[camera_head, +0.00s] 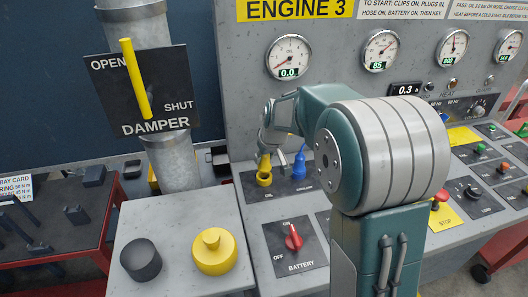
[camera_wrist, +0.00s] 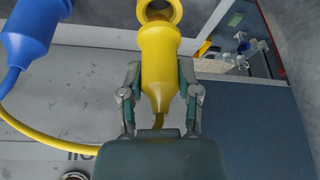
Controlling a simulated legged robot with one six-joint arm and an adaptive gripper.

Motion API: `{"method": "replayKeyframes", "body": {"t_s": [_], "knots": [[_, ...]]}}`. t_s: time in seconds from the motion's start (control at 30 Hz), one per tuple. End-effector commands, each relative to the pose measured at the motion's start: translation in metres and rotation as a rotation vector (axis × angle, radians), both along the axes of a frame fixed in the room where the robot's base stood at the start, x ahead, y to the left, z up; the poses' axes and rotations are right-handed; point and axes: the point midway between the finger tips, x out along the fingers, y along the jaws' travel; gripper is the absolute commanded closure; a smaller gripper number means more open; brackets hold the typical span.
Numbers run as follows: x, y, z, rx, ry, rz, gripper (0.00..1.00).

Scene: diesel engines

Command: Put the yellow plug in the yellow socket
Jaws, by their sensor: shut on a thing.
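The yellow plug (camera_wrist: 160,60) is held between the two fingers of my gripper (camera_wrist: 160,85) in the wrist view. Its narrow end points back towards my palm. The yellow socket (camera_wrist: 159,9) shows as a ring with a dark opening just beyond the plug's wide end. In the head view the socket (camera_head: 264,180) stands on the panel marked OIL, and the plug (camera_head: 264,160) is right above it, under my gripper (camera_head: 268,140).
A blue plug (camera_head: 299,163) with a blue cable stands close on the right in the head view; it is on the left in the wrist view (camera_wrist: 28,35). A red battery switch (camera_head: 293,238) is below. A yellow knob (camera_head: 214,252) and black knob (camera_head: 141,260) sit on the left box.

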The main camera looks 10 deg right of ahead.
Motion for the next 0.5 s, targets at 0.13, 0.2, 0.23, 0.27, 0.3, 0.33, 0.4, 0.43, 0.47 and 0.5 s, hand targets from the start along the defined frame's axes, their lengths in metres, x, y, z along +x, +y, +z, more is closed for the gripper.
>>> {"method": "replayKeyframes", "body": {"t_s": [0.13, 0.2, 0.23, 0.27, 0.3, 0.33, 0.4, 0.43, 0.47, 0.5], "knots": [[0.000, 0.000, -0.009, 0.001, 0.001, 0.000, 1.00], [0.000, 0.000, -0.013, 0.001, 0.001, 0.000, 1.00], [0.000, 0.000, -0.015, 0.001, 0.000, 0.000, 1.00], [0.000, 0.000, -0.017, 0.001, 0.000, 0.000, 1.00], [0.000, 0.000, -0.019, 0.001, 0.001, 0.000, 1.00], [0.000, 0.000, -0.020, 0.001, 0.001, 0.000, 1.00], [0.000, 0.000, -0.024, 0.001, 0.001, 0.000, 1.00], [0.000, 0.000, -0.025, 0.000, 0.000, 0.000, 1.00], [0.000, 0.000, -0.025, 0.000, 0.000, 0.000, 1.00], [0.000, 0.000, -0.026, 0.000, 0.000, 0.000, 1.00]]}}
